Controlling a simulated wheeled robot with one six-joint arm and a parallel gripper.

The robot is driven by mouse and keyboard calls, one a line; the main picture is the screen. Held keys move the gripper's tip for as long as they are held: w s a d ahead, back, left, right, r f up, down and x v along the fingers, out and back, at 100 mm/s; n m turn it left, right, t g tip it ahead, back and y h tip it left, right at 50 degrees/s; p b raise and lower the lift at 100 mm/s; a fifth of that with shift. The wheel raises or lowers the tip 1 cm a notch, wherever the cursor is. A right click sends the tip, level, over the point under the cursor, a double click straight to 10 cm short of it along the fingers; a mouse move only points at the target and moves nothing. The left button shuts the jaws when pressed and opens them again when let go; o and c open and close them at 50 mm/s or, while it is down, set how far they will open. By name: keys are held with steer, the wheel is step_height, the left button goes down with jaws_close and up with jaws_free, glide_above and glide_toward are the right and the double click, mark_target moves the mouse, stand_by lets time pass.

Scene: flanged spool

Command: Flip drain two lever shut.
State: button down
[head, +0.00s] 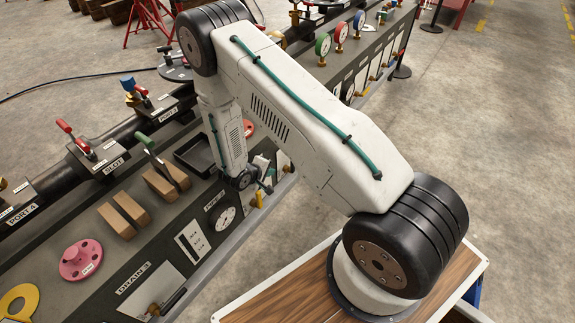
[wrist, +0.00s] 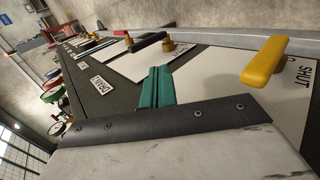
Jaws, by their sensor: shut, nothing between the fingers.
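A yellow lever (wrist: 265,62) stands out over a white plate at the right of the wrist view, beside the printed word SHUT (wrist: 304,70). Part of it shows in the head view (head: 260,199), just below my gripper (head: 265,187). No drain number is readable by this lever. In the wrist view my gripper's teal fingers (wrist: 157,86) are together and empty, over the panel to the left of the lever. A gap shows between them and the lever. The arm hides much of the lever's plate in the head view.
The DRAIN 3 plate (head: 150,283) lies nearer, at the lower left. More brass fittings (wrist: 168,45) stand farther along the panel.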

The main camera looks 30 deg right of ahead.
glide_toward(291, 165)
step_height(291, 165, down, 3)
steer(key=d, duration=0.2)
steer(key=w+d, duration=0.1)
steer(key=shift+d+f, duration=0.25)
steer(key=shift+f, duration=0.05)
steer(key=shift+w+d, duration=0.15)
steer(key=shift+d, duration=0.25)
